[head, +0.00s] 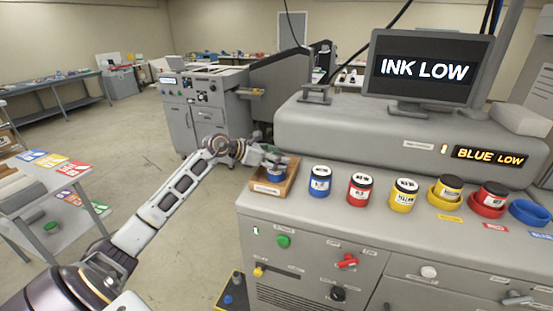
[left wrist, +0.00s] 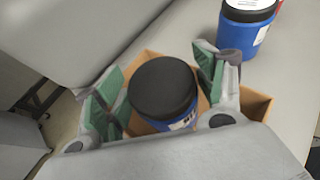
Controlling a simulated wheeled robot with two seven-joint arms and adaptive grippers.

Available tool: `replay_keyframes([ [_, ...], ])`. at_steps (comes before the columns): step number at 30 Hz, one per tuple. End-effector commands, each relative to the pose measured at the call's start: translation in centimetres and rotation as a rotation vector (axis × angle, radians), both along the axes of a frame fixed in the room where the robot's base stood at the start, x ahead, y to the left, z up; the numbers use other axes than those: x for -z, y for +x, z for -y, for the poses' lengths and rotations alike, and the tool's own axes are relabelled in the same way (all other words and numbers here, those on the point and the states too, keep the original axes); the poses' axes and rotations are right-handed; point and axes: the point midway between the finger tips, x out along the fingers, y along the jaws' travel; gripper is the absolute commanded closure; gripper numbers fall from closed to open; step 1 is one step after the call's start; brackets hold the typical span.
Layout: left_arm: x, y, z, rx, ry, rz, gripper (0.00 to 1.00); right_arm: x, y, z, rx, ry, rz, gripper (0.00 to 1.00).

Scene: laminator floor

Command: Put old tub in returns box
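The old tub is blue with a black lid (left wrist: 165,88) and sits inside the wooden returns box (head: 266,188) on the left end of the machine's counter. The tub's blue side also shows in the head view (head: 277,177), and the box's rim shows in the left wrist view (left wrist: 255,103). My left gripper (head: 272,158) is over the box. In the left wrist view its green-padded fingers (left wrist: 160,85) are spread on either side of the tub, with small gaps to the lid. The tub's base is hidden. My right gripper is not in view.
A blue tub (head: 320,182), a red tub (head: 360,189) and a yellow tub (head: 404,194) stand right of the box. Beyond are a yellow holder (head: 436,198) and a red holder (head: 484,210), each with a tub, and an empty blue holder (head: 529,212). The monitor (head: 428,68) reads INK LOW.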

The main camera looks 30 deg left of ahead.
Motion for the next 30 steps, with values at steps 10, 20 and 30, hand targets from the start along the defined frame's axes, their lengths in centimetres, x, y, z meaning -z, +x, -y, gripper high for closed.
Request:
replay_keyframes([
  [10, -0.1, 0.0, 0.0, 0.000, 0.000, 0.000, 0.17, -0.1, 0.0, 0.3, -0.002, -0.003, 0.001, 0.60],
  [20, -0.5, -0.1, -0.1, -0.001, 0.000, 0.000, 0.17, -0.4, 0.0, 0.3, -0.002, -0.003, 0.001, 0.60],
  [30, -1.6, -2.6, -1.6, -0.001, 0.003, -0.002, 0.17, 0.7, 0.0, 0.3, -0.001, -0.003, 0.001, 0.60],
])
